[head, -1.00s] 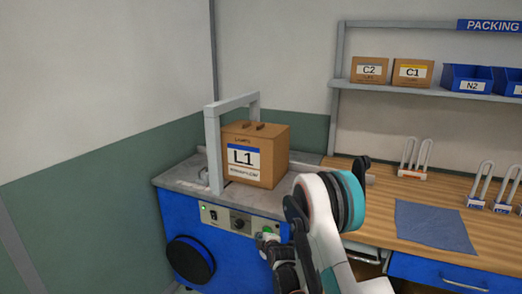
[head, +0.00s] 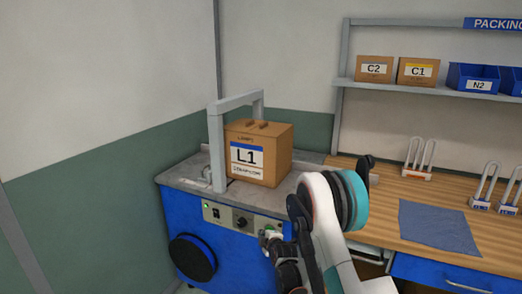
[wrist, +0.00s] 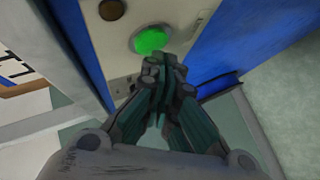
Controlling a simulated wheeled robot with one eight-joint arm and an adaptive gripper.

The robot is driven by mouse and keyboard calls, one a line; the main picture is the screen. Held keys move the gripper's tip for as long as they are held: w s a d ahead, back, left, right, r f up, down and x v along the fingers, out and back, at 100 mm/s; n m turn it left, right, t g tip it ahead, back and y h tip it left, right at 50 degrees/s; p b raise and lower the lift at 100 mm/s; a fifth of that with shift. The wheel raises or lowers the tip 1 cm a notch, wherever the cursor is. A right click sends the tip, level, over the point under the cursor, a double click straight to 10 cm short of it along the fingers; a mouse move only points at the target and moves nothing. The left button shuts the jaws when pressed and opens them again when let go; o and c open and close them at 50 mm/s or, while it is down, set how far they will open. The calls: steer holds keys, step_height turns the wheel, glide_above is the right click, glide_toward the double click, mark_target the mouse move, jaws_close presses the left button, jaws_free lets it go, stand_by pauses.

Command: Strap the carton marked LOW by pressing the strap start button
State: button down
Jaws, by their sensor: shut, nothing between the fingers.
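A brown carton with a white and blue label reading L1 (head: 258,160) sits upright on the grey top of the blue strapping machine (head: 235,250), beside the grey strap arch (head: 215,150). I cannot read the word LOW on it. The round green button (wrist: 151,40) is lit on the beige panel in the wrist view. My gripper (wrist: 164,62) is shut and empty, its fingertips just below the button in the picture. I cannot tell whether they touch it. In the head view my gripper (head: 267,238) is at the right end of the panel, partly hiding the button.
The panel also holds a black knob (head: 241,222), a switch (head: 215,213) and a small green light (head: 206,206). A wooden bench (head: 385,190) with a blue cloth (head: 437,226) stands at the right. Cartons C2 (head: 374,69) and C1 (head: 415,71) are on a shelf.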

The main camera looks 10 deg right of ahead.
steer(key=shift+w, duration=0.1)
stand_by(0.5)
steer(key=shift+w+d, duration=0.25)
stand_by(0.3)
steer(key=shift+s+a, duration=0.25)
steer(key=shift+s, duration=0.1)
steer(key=s+a, duration=0.3)
steer(key=s, duration=0.2)
steer(key=shift+a, duration=0.25)
stand_by(0.3)
steer(key=shift+r, duration=0.15)
stand_by(0.4)
